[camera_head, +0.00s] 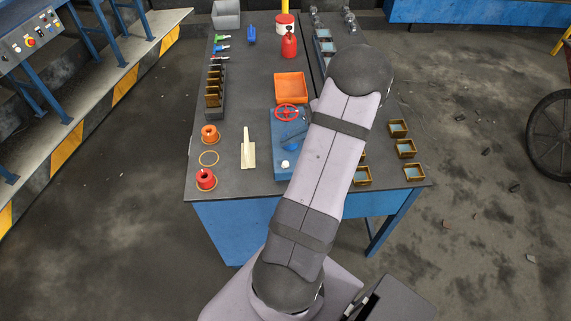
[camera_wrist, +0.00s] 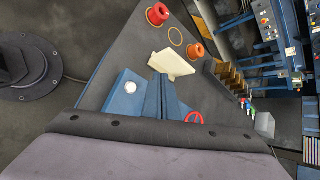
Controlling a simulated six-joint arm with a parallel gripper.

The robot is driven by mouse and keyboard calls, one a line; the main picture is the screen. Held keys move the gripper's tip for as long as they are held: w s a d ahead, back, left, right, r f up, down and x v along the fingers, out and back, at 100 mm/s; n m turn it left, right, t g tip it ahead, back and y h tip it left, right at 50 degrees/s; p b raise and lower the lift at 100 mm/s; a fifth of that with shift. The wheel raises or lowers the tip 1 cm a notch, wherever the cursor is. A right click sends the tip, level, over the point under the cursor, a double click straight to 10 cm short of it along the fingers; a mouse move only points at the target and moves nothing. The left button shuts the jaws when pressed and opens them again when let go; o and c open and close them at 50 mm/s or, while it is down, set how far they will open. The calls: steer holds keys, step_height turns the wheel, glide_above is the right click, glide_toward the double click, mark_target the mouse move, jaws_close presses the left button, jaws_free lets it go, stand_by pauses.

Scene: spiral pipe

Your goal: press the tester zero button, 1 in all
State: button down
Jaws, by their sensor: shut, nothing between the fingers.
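The tester is a blue box (camera_head: 280,123) on the table, partly hidden by my arm in the head view. A red handwheel (camera_head: 286,113) is at its far end, and a round white button (camera_head: 285,163) is at its near end. In the wrist view the white button (camera_wrist: 130,87) is left of my gripper (camera_wrist: 162,78), and the red wheel (camera_wrist: 194,117) is to the right. My gripper is shut and empty, apart from the button in the picture. Its height above the box cannot be judged. In the head view my arm mostly hides it.
A cream wedge-shaped piece (camera_head: 248,152) lies left of the box. Orange (camera_head: 209,136) and red (camera_head: 206,180) spools and a thin ring (camera_head: 208,158) are at the table's left edge. An orange tray (camera_head: 291,87) is behind, and small brown bins (camera_head: 405,148) are on the right.

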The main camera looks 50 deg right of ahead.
steer(key=shift+f+b, duration=2.55)
steer(key=shift+f, duration=1.15)
steer(key=shift+f, duration=0.2)
steer(key=shift+f+b, duration=0.25)
steer(key=shift+b, duration=0.15)
steer(key=shift+f+b, duration=0.3)
steer(key=shift+f, duration=0.1)
steer(key=shift+r, duration=0.1)
steer(key=shift+r+p, duration=0.55)
steer(key=shift+r, duration=0.2)
steer(key=shift+r, duration=0.1)
step_height(320, 180, up, 5)
steer(key=p, duration=0.3)
